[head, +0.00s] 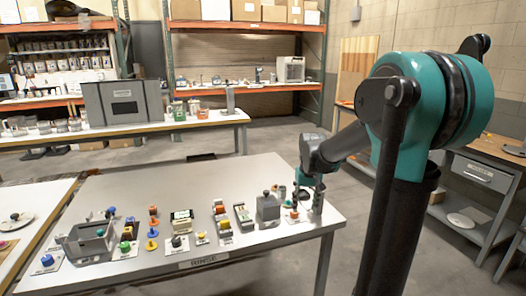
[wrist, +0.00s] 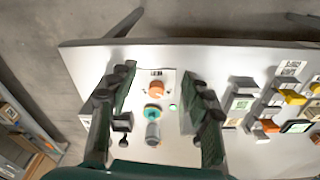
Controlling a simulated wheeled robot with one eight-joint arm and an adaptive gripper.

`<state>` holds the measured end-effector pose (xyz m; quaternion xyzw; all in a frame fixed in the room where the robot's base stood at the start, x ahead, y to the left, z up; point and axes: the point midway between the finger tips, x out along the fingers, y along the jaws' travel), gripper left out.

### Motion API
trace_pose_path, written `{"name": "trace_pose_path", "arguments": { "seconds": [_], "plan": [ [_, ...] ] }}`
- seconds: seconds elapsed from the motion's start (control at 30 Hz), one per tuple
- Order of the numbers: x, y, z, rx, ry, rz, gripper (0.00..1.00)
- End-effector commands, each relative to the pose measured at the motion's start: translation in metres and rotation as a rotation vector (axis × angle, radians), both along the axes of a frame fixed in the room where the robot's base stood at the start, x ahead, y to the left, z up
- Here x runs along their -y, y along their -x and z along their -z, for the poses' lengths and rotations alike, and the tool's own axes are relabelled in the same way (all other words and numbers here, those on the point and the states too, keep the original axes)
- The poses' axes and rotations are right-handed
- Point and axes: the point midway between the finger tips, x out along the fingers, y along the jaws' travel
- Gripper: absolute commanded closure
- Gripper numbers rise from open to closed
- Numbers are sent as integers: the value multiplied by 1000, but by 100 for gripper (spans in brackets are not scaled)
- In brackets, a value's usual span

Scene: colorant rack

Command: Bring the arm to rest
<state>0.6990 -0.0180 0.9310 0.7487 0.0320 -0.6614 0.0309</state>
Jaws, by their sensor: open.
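My gripper (head: 308,192) is over the right end of the long white table (head: 130,188) in the head view, with my arm reaching down to it from the right. In the wrist view my gripper (wrist: 158,80) has its two dark fingers spread wide on either side of a small group of parts. Between them I see an orange round part (wrist: 156,90), a teal and yellow ring-shaped part (wrist: 153,110) and a grey cylinder (wrist: 153,134). The fingers hold nothing. I cannot tell how far the fingertips are above the table.
A grey box-like part (head: 268,208) stands left of my gripper. Several small fixtures and colored parts line the front of the table, including a grey open bin (head: 88,240). A side bench (head: 475,178) stands at the right. The table's back half is mostly clear.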

Motion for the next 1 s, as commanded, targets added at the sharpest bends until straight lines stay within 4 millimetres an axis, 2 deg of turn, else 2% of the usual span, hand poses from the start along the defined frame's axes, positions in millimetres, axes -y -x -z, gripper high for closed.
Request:
{"name": "trace_pose_path", "arguments": {
  "seconds": [0.03,0.3,0.4,0.5,0.6,0.7,1.0],
  "plan": [
    [3,23,8,23,-2,9,50],
    [16,129,55,147,-11,55,50],
    [19,162,73,187,-14,69,50],
    [21,187,87,217,-16,80,50],
    [22,202,97,237,-18,87,50],
    [22,209,101,246,-18,90,50],
    [22,210,101,247,-18,90,50]
  ]
}}
